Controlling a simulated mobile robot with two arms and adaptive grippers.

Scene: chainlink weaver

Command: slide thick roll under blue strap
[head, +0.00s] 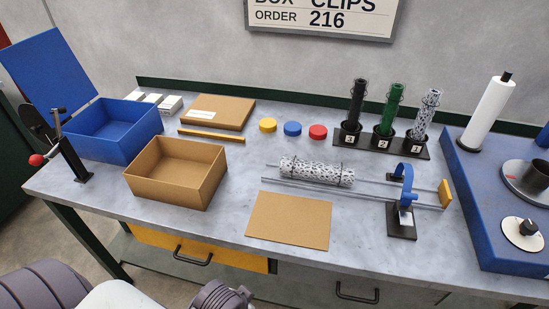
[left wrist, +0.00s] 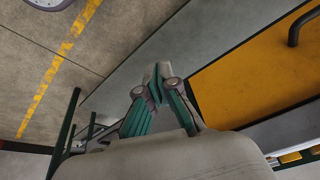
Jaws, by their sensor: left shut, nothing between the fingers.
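The thick roll (head: 317,172) is a black-and-white speckled roll with dark bands near its ends. It lies lengthwise on two thin rails in the head view. The blue strap (head: 407,178) arches over the rails to the roll's right, on a dark stand (head: 401,221). A gap separates roll and strap. My left gripper (left wrist: 159,82) is shut and empty in the left wrist view, beside the bench front and away from the roll. Its fingers are not seen in the head view. My right gripper is not in view.
A yellow end block (head: 445,193) closes the rails at right. A brown flat sheet (head: 290,220) lies in front of the rails. An open cardboard box (head: 176,190) and blue bin (head: 120,150) stand left. Several upright rolls stand in a holder (head: 418,152) behind.

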